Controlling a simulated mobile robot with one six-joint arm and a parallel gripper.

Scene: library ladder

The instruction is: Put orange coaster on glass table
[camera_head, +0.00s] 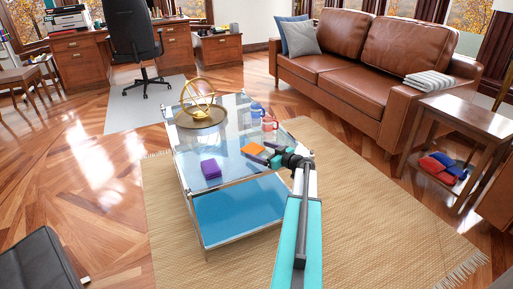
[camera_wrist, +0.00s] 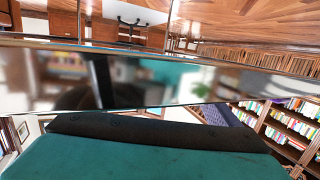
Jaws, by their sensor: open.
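The orange coaster (camera_head: 253,149) appears to lie flat on the glass table (camera_head: 226,176), close to the right edge of its top. My gripper (camera_head: 261,153) is open and reaches over that edge from the right, its fingertips right next to the coaster. I cannot tell whether they touch it. The coaster does not show clearly in the wrist view, where a metal-rimmed table edge (camera_wrist: 130,109) crosses the picture close up.
A brown leather sofa (camera_head: 330,75) stands behind. The glass between block and sphere is clear.

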